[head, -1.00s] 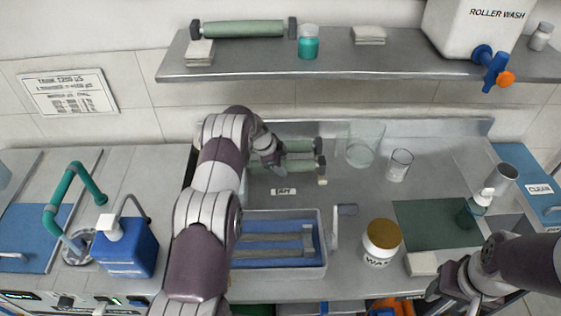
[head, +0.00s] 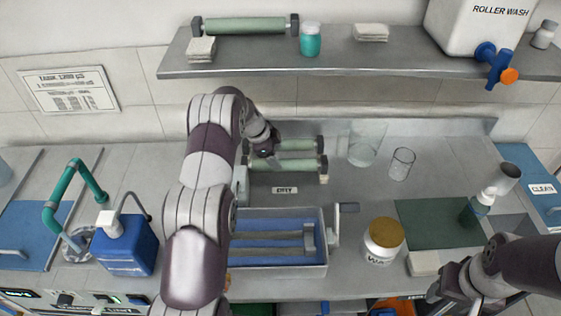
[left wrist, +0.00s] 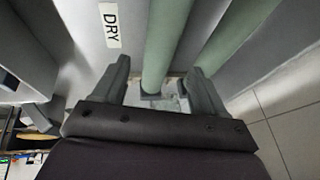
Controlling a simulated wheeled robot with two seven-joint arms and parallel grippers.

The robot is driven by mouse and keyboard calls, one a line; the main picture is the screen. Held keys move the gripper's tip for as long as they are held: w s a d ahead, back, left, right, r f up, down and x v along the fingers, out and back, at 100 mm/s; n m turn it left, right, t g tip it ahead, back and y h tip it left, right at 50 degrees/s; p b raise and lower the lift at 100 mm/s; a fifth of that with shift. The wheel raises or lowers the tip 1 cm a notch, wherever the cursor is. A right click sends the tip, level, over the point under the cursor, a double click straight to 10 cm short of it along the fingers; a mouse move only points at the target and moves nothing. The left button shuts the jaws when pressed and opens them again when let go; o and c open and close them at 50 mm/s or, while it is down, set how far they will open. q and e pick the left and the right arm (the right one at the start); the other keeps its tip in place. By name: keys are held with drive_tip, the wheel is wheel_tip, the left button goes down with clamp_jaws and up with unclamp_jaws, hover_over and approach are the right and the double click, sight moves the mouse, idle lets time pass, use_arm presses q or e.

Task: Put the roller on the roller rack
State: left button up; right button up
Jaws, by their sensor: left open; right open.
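Two green rollers lie side by side at the back of the bench: a rear one (head: 292,145) and a front one (head: 292,163), by a label that reads DRY in the left wrist view (left wrist: 110,26). My left gripper (head: 264,152) is over their left ends. In the left wrist view my left gripper (left wrist: 160,85) is open, with one green roller (left wrist: 165,40) running between its fingers. A second roller (left wrist: 235,35) lies outside the right finger. Contact cannot be told. My right gripper (head: 452,292) is open at the lower right, away from the rollers.
A blue-floored tray with rails (head: 322,262) and a crank stands in front. A glass beaker (head: 362,143), a smaller glass (head: 401,164) and a gold-lidded jar (head: 383,240) stand to the right. A shelf (head: 430,62) above holds another green roller (head: 245,25).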

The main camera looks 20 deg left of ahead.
sight(292, 166)
use_arm(q)
drive_tip(key=d+r+n+t+y, duration=0.1)
drive_tip(key=d+r+n+t, duration=0.45)
drive_tip(key=r, duration=0.75)
drive_tip(key=s+d+n+g, duration=0.2)
drive_tip(key=s, duration=0.8)
drive_tip(key=s+d+n+g+y, duration=0.1)
drive_tip(key=s+d+n+g, duration=0.2)
drive_tip(key=s, duration=0.8)
drive_tip(key=s+d+n+g+y, duration=0.1)
drive_tip(key=s+d+n+g, duration=0.1)
drive_tip(key=s, duration=0.9)
drive_tip(key=shift+d+f+n+g, duration=0.35)
drive_tip(key=shift+f+g, duration=0.1)
drive_tip(key=shift+g, duration=0.1)
drive_tip(key=shift+a, duration=0.1)
drive_tip(key=shift+c, duration=0.4)
